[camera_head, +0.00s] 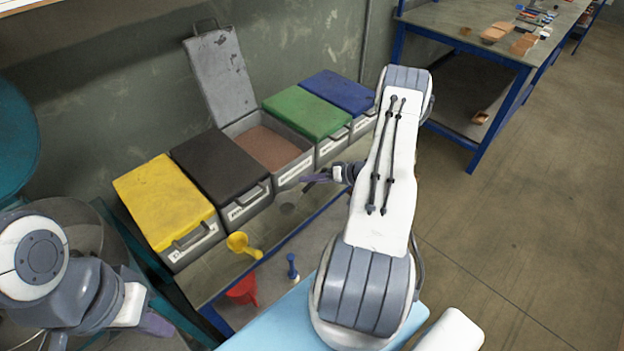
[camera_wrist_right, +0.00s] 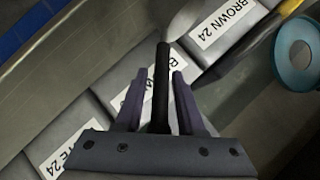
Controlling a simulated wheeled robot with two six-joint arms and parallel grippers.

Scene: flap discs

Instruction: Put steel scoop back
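My right gripper (camera_head: 332,176) reaches left in the head view, in front of the open bin. In the right wrist view its two dark fingers (camera_wrist_right: 158,85) lie on either side of a black handle (camera_wrist_right: 161,90), which points straight out from the palm. The handle appears held, with narrow gaps showing beside it. A pale grey shape past its tip (camera_wrist_right: 186,20) looks like the steel scoop's bowl, partly cut off. In the head view the scoop is only a thin shape left of the gripper. My left arm is at the lower left; its fingers are not clearly visible.
Lidded yellow (camera_head: 165,200), black (camera_head: 220,172), green (camera_head: 305,112) and blue (camera_head: 338,92) bins flank an open bin of brownish grain (camera_head: 265,148). A yellow scoop (camera_head: 242,245), a red funnel (camera_head: 243,290) and a small blue tool (camera_head: 292,268) are in front.

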